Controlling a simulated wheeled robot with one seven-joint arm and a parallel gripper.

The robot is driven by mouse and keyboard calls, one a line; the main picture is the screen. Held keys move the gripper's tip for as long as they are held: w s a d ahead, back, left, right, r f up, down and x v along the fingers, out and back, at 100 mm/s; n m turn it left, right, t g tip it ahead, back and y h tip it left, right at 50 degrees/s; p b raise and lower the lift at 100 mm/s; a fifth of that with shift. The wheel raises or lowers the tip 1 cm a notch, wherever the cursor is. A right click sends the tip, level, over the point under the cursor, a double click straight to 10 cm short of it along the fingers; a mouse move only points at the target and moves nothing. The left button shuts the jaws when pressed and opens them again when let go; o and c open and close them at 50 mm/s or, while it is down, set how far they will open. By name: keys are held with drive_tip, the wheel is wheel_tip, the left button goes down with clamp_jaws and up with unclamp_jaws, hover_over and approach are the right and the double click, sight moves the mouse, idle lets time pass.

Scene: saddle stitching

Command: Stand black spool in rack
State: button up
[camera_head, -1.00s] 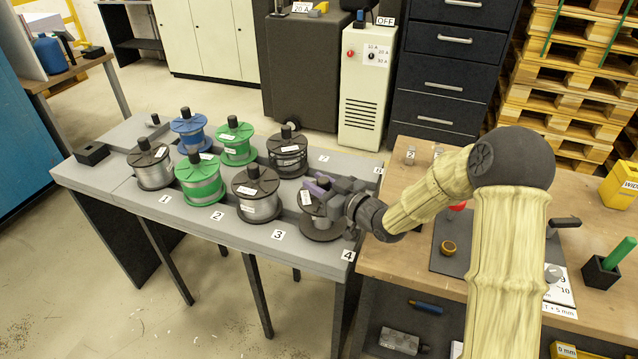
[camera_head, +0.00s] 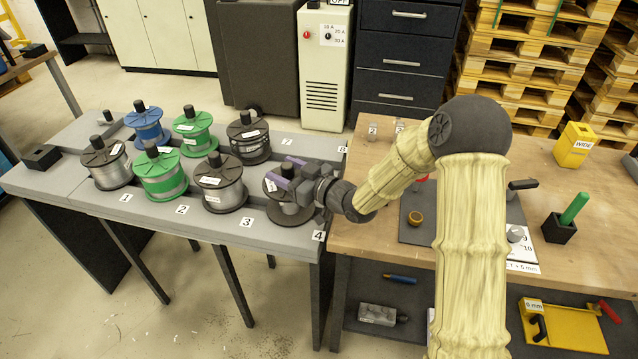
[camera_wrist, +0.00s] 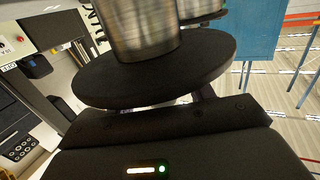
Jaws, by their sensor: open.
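A black-flanged spool (camera_head: 287,214) with grey wire stands upright at the label 4, at the right end of the front row of the grey rack (camera_head: 262,240). My gripper (camera_head: 283,177) is open, its purple fingers at the upper part of this spool. The arm reaches in from the right. Whether the fingers touch the spool cannot be told. In the wrist view the spool's dark flange (camera_wrist: 150,78) and shiny wound wire (camera_wrist: 138,30) are close in front of the gripper body. The fingertips are hidden there.
Beside it stand a black spool (camera_head: 219,190) at label 3, a green spool (camera_head: 160,175) and another black spool (camera_head: 106,167). Behind are blue (camera_head: 148,127), green (camera_head: 193,132) and black (camera_head: 249,140) spools. The back right by label 8 looks clear. A wooden bench (camera_head: 375,235) adjoins on the right.

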drive_tip(key=v, duration=1.6)
drive_tip(key=shift+d, duration=0.1)
